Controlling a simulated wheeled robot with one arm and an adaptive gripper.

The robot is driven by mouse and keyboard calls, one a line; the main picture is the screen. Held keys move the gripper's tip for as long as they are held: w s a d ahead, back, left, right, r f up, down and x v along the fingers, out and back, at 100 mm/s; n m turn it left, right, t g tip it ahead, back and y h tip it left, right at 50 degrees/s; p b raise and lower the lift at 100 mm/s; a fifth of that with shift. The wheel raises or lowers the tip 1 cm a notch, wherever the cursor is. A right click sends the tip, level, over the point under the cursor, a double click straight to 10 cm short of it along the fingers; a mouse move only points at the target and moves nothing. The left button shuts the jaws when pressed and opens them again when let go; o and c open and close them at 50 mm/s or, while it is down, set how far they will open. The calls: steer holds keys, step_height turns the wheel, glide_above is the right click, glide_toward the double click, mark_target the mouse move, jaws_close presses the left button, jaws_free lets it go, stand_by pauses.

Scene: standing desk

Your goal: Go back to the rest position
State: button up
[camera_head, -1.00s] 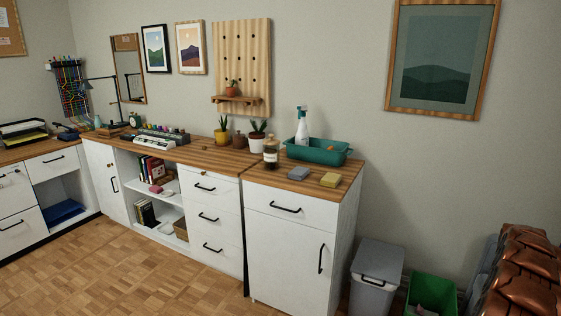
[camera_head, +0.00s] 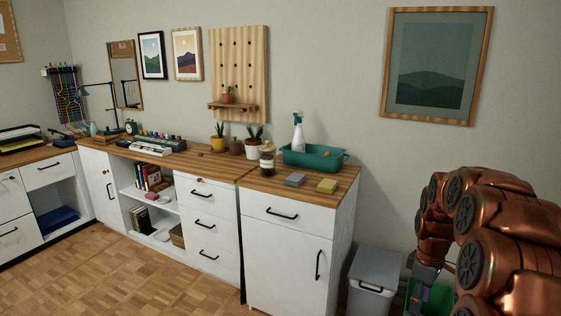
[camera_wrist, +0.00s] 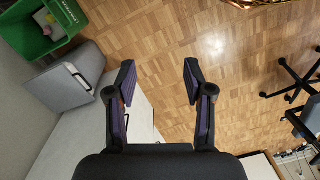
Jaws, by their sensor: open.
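My gripper (camera_wrist: 158,84) shows in the wrist view with its two dark fingers spread apart and nothing between them. It is open above the parquet floor (camera_wrist: 165,45). In the head view my copper-coloured arm fills the lower right, folded beside the cabinet. The gripper end there is low at the right and mostly hidden behind the arm or cut off, over a green bin (camera_head: 434,296).
A white cabinet (camera_head: 285,245) with a wooden top stands left of my arm. It bears a teal tub (camera_head: 300,158), a spray bottle, a jar and two sponges. A grey lidded bin (camera_head: 375,268) stands beside it. Wheeled chair legs (camera_wrist: 292,82) show right in the wrist view.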

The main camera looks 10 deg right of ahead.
steer(key=s+a+r+m, duration=0.2)
steer(key=s+a+r, duration=0.1)
steer(key=s+a, duration=0.4)
steer(key=s+a+r+m, duration=0.1)
steer(key=s+a+r, duration=0.25)
steer(key=a, duration=0.45)
steer(key=s+a+m+g, duration=0.1)
steer(key=s+a, duration=0.2)
steer(key=s, duration=0.4)
steer(key=s+a+f+m, duration=0.1)
steer(key=s+a+m, duration=0.15)
steer(key=s, duration=0.35)
steer(key=s+a+m+g, duration=0.1)
steer(key=s+a, duration=0.2)
steer(key=s, duration=0.4)
step_height(320, 180, up, 13)
steer(key=t+p, duration=0.1)
steer(key=p, duration=1.1)
steer(key=shift+w+p, duration=0.2)
steer(key=shift+p, duration=0.1)
steer(key=shift+f, duration=0.1)
steer(key=shift+c, duration=0.3)
steer(key=shift+c, duration=0.7)
steer(key=shift+d, duration=0.1)
